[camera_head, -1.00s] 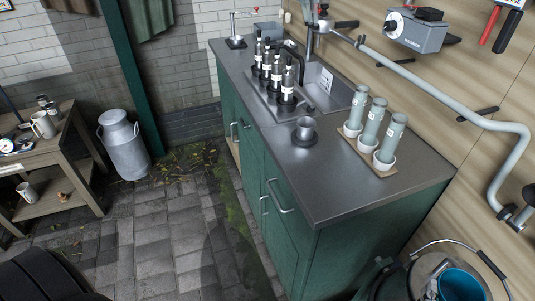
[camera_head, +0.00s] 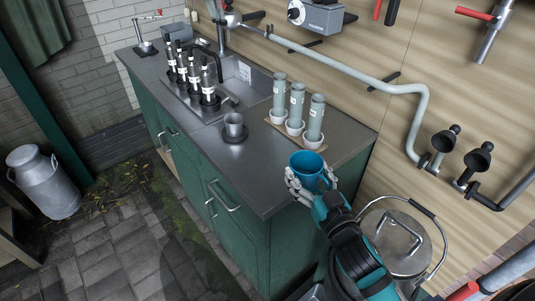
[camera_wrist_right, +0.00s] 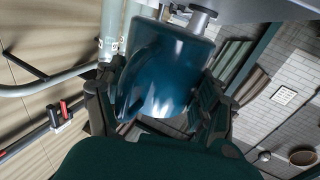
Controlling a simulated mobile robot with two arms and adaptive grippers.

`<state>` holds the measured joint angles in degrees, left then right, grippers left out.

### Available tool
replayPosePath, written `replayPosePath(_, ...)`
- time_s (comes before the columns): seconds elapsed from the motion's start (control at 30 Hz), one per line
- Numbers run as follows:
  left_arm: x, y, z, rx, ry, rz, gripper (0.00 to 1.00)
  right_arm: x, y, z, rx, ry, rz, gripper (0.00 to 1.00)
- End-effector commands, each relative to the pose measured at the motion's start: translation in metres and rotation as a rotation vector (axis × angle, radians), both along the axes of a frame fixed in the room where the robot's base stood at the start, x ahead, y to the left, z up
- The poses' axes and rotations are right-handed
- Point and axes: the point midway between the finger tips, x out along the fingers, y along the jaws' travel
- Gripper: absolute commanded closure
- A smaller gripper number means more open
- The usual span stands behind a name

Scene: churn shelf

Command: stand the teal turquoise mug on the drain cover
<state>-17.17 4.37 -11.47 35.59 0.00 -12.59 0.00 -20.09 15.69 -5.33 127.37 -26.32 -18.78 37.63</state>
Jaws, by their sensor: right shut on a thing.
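The teal mug (camera_head: 306,168) is in my right gripper (camera_head: 312,184), its open top facing up in the head view. The gripper is shut around it, with a finger on each side. It is held in front of the counter's near end, apart from the other items. In the right wrist view the mug (camera_wrist_right: 165,75) fills the middle between the fingers (camera_wrist_right: 155,105), its handle to the left. A dark round disc (camera_head: 233,139) on the counter may be the drain cover; a grey cup (camera_head: 234,124) stands on it. My left gripper is not in view.
The metal counter (camera_head: 262,185) has bare room near its front corner. Three grey-green cylinders in white cups stand on a wooden board (camera_head: 296,140). Dark bottles (camera_head: 194,77) stand by the sink (camera_head: 245,85). A lidded metal churn (camera_head: 400,242) is beside my right arm.

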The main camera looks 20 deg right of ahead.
Motion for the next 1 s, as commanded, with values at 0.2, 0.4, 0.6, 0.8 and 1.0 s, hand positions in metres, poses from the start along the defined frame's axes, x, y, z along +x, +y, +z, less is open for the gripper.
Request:
replayPosePath(0.2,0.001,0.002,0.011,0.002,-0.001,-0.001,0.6,0.059,0.018,-0.002,0.001,-0.004,-0.001,0.64)
replayPosePath(0.4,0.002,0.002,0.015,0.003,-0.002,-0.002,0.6,0.102,0.032,-0.008,0.0,-0.003,0.0,0.64)
replayPosePath(0.6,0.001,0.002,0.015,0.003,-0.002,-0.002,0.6,0.117,0.036,-0.013,0.0,0.0,-0.001,0.64)
replayPosePath(0.8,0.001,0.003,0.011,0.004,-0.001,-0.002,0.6,0.117,0.036,-0.041,0.001,0.002,-0.002,0.64)
replayPosePath(1.0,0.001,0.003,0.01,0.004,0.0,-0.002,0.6,0.116,0.037,-0.046,-0.001,-0.002,0.0,0.64)
